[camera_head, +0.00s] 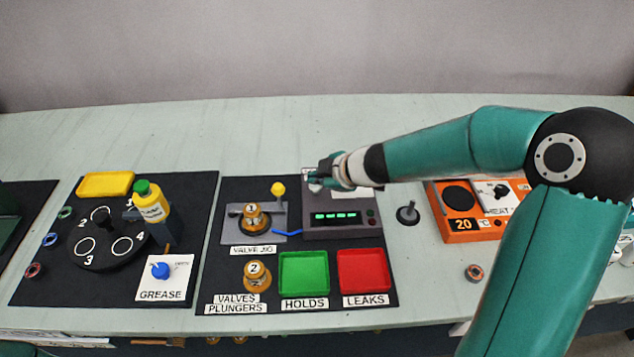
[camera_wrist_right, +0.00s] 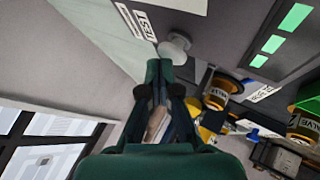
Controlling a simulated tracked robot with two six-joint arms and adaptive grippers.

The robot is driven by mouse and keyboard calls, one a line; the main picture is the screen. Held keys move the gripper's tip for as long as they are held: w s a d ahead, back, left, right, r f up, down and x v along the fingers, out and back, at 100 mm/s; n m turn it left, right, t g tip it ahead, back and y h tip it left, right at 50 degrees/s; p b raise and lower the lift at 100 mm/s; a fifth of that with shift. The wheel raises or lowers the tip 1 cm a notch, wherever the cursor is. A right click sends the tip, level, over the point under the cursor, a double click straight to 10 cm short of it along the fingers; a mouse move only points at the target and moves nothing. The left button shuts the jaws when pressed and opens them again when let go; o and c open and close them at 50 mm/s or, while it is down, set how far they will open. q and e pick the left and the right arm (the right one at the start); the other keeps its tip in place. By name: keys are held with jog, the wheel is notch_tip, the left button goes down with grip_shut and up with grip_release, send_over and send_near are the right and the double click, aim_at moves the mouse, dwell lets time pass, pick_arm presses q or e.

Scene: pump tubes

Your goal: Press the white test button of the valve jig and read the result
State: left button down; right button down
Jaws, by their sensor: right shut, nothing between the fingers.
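The valve jig (camera_head: 291,236) stands on a dark mat, with the valve marked 1 (camera_head: 252,215) seated in it and a yellow-knobbed lever (camera_head: 278,189) upright. To its right is the dark test box (camera_head: 325,233), its display (camera_head: 335,217) showing several lit green bars. Two lamps at the display's right look dark or dull red. The round white test button (camera_wrist_right: 175,45) sits beside the TEST label (camera_wrist_right: 146,20). My right gripper (camera_head: 322,181) is shut and empty at the box's back left. Its tips (camera_wrist_right: 160,64) are right at the button; contact cannot be told. My left gripper is not in view.
A valve marked 2 (camera_head: 256,275), the green HOLDS tray (camera_head: 303,273) and the red LEAKS tray (camera_head: 363,270) lie in front. A black plunger-like piece (camera_head: 408,213) and orange heater (camera_head: 461,225) are to the right. The grease station (camera_head: 190,200) is left.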

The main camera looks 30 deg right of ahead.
aim_at(317, 186)
jog(key=shift+f, duration=0.4)
jog(key=shift+f+b, duration=0.1)
jog(key=shift+b, duration=0.2)
jog(key=shift+r+p, duration=0.6)
jog(key=shift+p, duration=0.1)
jog(key=shift+r, duration=0.1)
notch_tip(317, 186, up, 6)
jog(key=p, duration=0.6)
dwell(0.7)
